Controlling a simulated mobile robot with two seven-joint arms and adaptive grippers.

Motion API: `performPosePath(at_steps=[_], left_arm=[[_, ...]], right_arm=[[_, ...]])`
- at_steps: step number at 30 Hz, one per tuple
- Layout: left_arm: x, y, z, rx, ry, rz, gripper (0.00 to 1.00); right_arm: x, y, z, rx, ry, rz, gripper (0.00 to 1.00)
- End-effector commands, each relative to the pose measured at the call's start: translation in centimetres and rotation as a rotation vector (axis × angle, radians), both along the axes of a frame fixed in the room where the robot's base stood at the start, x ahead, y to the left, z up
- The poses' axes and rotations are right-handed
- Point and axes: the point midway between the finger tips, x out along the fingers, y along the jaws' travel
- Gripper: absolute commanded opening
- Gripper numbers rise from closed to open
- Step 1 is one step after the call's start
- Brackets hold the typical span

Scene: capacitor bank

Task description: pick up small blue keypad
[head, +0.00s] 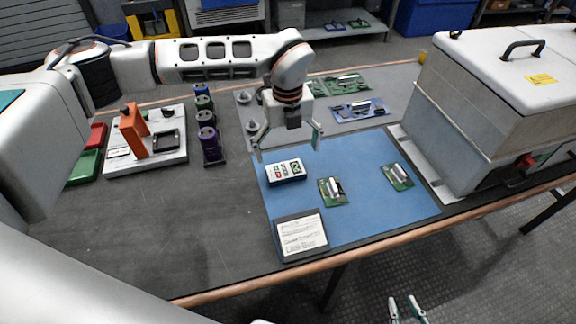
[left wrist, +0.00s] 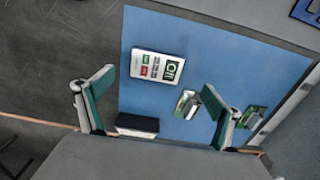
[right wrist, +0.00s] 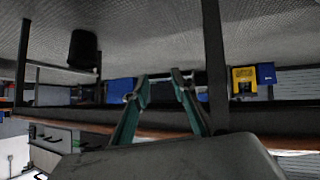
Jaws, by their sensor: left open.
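The small keypad (head: 286,173) lies on the blue mat, with a pale face, green and red marks and dark blue sides. It also shows in the left wrist view (left wrist: 157,67), face up, between and beyond the fingers. My left gripper (head: 287,142) is open and empty above the keypad, not touching it. Its fingers stand wide apart in the left wrist view (left wrist: 161,98). My right gripper (head: 404,308) is low in front of the table, away from the keypad. In the right wrist view (right wrist: 160,76) its fingertips are apart with nothing between them.
On the blue mat (head: 350,215) are two green circuit boards (head: 333,191) (head: 398,177) right of the keypad, and a labelled dark-edged card (head: 301,235) in front. Dark cylinders (head: 208,135) stand to the left. A large metal box (head: 490,105) stands at right. The front-left table is clear.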

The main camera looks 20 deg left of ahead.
Motion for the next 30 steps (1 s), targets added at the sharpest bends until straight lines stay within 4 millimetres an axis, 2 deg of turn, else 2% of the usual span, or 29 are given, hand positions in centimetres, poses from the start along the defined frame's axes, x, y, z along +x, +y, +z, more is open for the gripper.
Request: performPosePath(at_steps=[1, 6, 15, 23, 24, 29, 30], left_arm=[[-0.1, 0.0, -0.8, -0.001, 0.004, 0.0, 0.92], [-0.2, 0.1, -1.9, -0.002, 0.002, -0.001, 0.92], [-0.5, 0.5, -6.0, -0.003, 0.006, -0.001, 0.92], [-0.4, 0.5, -6.4, -0.003, 0.001, -0.002, 0.92], [-0.4, 0.5, -6.4, -0.003, 0.001, -0.002, 0.9], [-0.4, 0.5, -6.4, -0.003, 0.002, -0.002, 0.5], [-0.4, 0.5, -6.4, -0.003, 0.002, -0.002, 0.49]], right_arm=[[-0.4, 0.0, -0.4, -0.002, 0.008, 0.0, 0.26], [-1.0, 0.0, -0.9, -0.003, 0.019, 0.001, 0.26], [-0.4, 0.0, -0.9, -0.005, 0.008, 0.003, 0.26], [0.7, -0.1, 0.1, -0.006, -0.016, 0.0, 0.26], [0.7, -0.1, 0.0, -0.007, -0.015, 0.0, 0.26], [0.3, -0.1, -0.3, -0.007, -0.007, 0.0, 0.26], [0.2, -0.1, -0.4, -0.007, -0.004, 0.0, 0.26]])
